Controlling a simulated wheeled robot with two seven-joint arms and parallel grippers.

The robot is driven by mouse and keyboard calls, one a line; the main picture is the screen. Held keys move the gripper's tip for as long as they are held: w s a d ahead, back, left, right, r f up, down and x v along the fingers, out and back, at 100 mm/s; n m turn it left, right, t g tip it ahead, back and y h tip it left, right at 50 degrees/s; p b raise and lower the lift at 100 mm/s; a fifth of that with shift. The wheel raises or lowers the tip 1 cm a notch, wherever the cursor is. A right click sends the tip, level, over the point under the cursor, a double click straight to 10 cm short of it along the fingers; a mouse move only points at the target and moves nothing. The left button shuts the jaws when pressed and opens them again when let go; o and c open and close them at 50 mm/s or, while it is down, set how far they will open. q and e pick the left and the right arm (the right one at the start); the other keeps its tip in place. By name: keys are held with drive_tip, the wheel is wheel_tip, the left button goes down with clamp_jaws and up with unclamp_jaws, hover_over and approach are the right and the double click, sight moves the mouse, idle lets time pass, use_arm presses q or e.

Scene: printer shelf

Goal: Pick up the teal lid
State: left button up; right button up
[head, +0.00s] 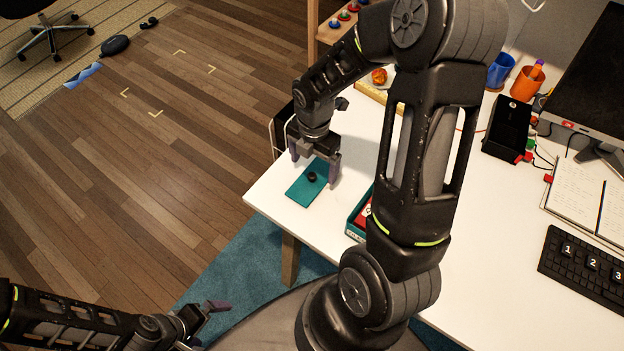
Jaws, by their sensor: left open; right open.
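The teal lid (305,190) is a flat rectangle with a round black knob (312,176) on top. It lies on the white table (270,196) near its left corner. My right gripper (314,168) is open just above the lid, pointing down, with its fingers to either side of the knob. I cannot tell whether the fingers touch the lid. My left gripper (212,322) is open and empty, low at the bottom left, away from the table and beyond its edge.
A teal box (355,232) with red contents stands partly behind my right arm. Wooden floor lies left.

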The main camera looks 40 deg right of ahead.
sight(312, 175)
drive_tip(key=f, duration=0.5)
drive_tip(key=shift+a+p, duration=0.25)
drive_tip(key=shift+p, duration=0.1)
drive_tip(key=shift+r, duration=0.1)
drive_tip(key=c, duration=1.6)
wheel_tip(312, 175, up, 10)
drive_tip(key=shift+b, duration=0.35)
